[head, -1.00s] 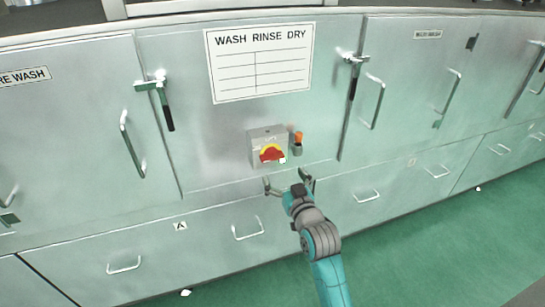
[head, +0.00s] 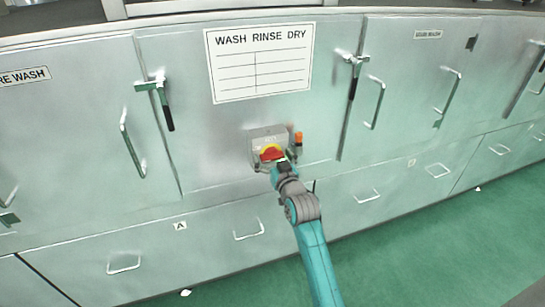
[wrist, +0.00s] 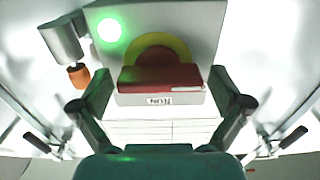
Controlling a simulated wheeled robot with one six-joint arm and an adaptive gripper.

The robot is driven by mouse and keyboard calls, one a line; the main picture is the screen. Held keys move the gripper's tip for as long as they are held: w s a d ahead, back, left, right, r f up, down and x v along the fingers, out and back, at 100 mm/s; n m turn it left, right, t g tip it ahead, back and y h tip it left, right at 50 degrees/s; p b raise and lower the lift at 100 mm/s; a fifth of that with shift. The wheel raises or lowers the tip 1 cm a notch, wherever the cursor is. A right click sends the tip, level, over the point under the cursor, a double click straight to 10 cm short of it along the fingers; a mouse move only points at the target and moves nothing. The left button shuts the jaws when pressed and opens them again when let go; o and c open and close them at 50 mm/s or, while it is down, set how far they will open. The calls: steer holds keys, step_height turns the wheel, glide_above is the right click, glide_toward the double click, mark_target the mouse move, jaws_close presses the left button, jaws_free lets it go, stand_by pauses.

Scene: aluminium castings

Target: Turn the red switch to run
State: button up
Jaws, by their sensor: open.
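The red switch (head: 271,155) is a red handle on a yellow disc, on the front of a small grey box (head: 268,133) fixed to the metal cabinet front. In the wrist view the red handle (wrist: 160,78) lies crosswise, with part of the yellow disc (wrist: 158,44) above it. A small label (wrist: 160,100) below it is too small to read surely. My gripper (wrist: 160,104) is open, one finger on each side of the handle's ends, with visible gaps. In the head view my gripper (head: 267,164) is at the box and partly covers its lower front.
An orange-tipped fitting (head: 298,138) sticks out just right of the box; it shows at the left in the wrist view (wrist: 78,75). A green light (wrist: 110,30) glows near the disc. A "WASH RINSE DRY" sign (head: 260,62) hangs above. Door latches (head: 158,95) flank the panel.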

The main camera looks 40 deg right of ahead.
steer(key=c, duration=1.1)
steer(key=shift+m, duration=0.4)
steer(key=m, duration=0.4)
steer(key=shift+d, duration=0.1)
steer(key=m, duration=0.4)
steer(key=shift+d+m, duration=0.1)
steer(key=shift+m, duration=0.2)
steer(key=m, duration=0.4)
steer(key=shift+s, duration=0.1)
steer(key=m, duration=0.4)
steer(key=shift+d+f, duration=0.1)
steer(key=shift+m, duration=0.4)
